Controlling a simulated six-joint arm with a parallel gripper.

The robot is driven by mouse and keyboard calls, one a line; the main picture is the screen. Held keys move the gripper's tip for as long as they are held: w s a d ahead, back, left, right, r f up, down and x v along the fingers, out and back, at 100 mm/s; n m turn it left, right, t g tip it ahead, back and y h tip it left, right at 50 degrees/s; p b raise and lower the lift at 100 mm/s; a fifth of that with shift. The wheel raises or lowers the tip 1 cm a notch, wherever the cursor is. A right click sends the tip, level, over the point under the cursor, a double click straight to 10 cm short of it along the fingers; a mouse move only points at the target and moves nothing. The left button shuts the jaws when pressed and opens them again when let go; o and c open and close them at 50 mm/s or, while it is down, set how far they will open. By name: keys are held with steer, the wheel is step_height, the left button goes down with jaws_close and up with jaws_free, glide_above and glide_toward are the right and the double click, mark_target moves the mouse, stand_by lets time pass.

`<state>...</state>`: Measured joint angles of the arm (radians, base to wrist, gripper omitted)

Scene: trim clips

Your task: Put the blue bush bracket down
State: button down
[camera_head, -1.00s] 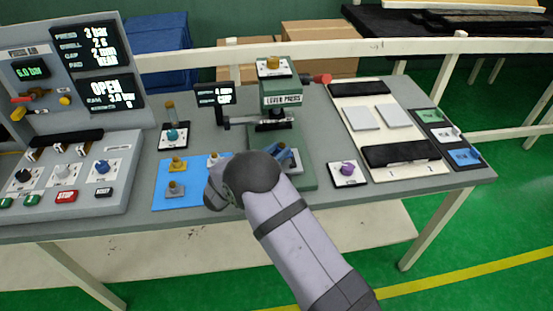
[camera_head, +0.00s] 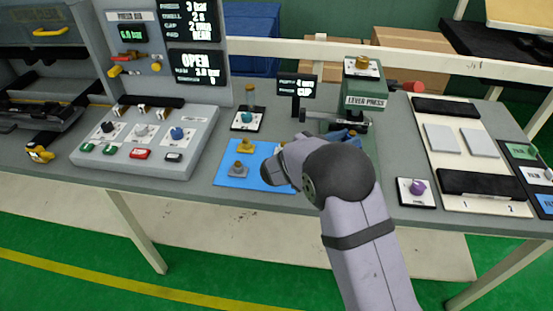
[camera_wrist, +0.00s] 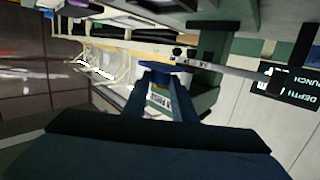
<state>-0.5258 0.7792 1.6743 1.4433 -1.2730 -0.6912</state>
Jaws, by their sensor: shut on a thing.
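My gripper (camera_wrist: 160,88) shows in the wrist view with two dark blue fingers. They are shut on a small blue piece, the blue bush bracket (camera_wrist: 160,66), at their tips. In the head view my gripper (camera_head: 342,135) is mostly hidden behind my own wrist, in front of the lever press (camera_head: 365,102). The bracket cannot be made out clearly there. It appears held up, with the press behind it in the wrist view.
A blue mat (camera_head: 228,181) left of my arm carries a yellow bracket (camera_head: 245,146) and a grey bracket (camera_head: 238,170). A control box (camera_head: 190,145) stands further left. A purple-knobbed plate (camera_head: 417,190) and a white board (camera_head: 470,185) lie right.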

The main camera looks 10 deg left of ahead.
steer(key=s+a+f+n+t+y+b, duration=0.25)
steer(key=a+b, duration=0.35)
steer(key=a, duration=0.4)
steer(key=s+a+f+n+t+y+b, duration=0.1)
steer(key=s+a+n+y+b, duration=0.15)
steer(key=a+b, duration=0.55)
steer(key=shift+m, duration=0.5)
steer(key=shift+a+f+p, duration=0.3)
steer(key=shift+f+p, duration=0.15)
steer(key=shift+f, duration=1.1)
steer(key=shift+a+f+p, duration=0.25)
steer(key=shift+f+p, duration=0.2)
steer(key=shift+f, duration=1.1)
steer(key=shift+a+f+p, duration=0.3)
steer(key=shift+f+p, duration=0.15)
steer(key=shift+f, duration=1.1)
steer(key=shift+f, duration=0.15)
steer(key=c, duration=1.5)
jaws_free()
steer(key=shift+o, duration=0.2)
